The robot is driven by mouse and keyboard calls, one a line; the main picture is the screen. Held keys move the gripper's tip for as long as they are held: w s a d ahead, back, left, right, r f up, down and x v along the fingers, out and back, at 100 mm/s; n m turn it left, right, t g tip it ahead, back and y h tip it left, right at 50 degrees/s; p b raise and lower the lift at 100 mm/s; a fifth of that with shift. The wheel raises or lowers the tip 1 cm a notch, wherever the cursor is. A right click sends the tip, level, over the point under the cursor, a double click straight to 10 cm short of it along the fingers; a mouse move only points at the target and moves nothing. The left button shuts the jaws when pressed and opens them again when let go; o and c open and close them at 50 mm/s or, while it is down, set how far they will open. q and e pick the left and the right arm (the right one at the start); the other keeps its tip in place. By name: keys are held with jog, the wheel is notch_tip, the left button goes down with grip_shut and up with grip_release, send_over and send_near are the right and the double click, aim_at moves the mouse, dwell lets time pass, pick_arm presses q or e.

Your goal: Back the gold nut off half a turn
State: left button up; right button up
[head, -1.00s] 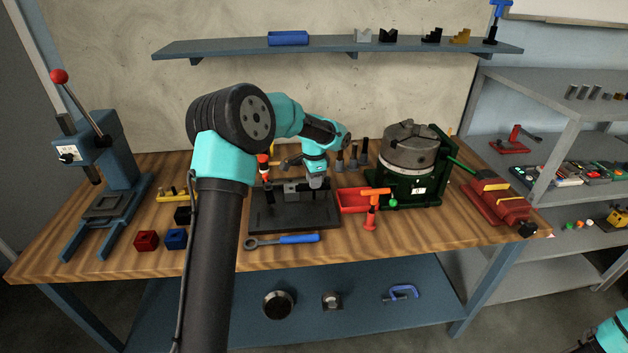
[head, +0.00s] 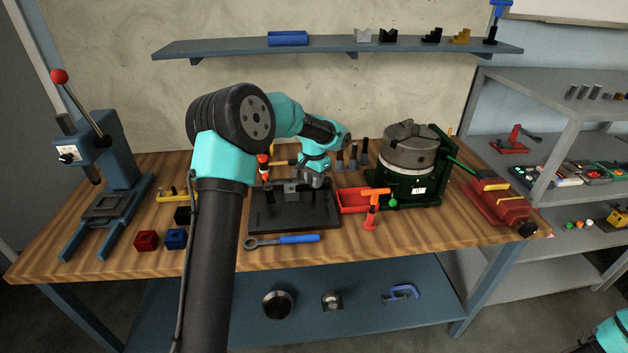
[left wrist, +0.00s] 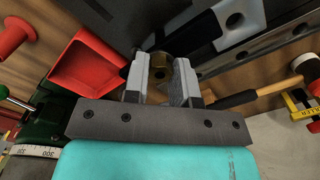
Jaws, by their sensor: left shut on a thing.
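The gold nut (left wrist: 159,63) shows in the left wrist view between the two fingertips of my left gripper (left wrist: 160,72), which is shut on it. In the head view my left gripper (head: 318,182) points down over the right part of a black fixture plate (head: 293,222). The nut cannot be made out there, hidden by the gripper. The plate carries a grey block (head: 290,190) left of the gripper. My right gripper is not in view.
A green-based chuck (head: 410,150) is farther right. A blue-handled wrench (head: 285,240) lies in front. A hammer handle (left wrist: 238,99) shows in the left wrist view.

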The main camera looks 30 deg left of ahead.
pick_arm(q)
jog(key=o, duration=0.9)
notch_tip(320, 180, up, 18)
jog(key=shift+f, duration=0.25)
dwell(0.3)
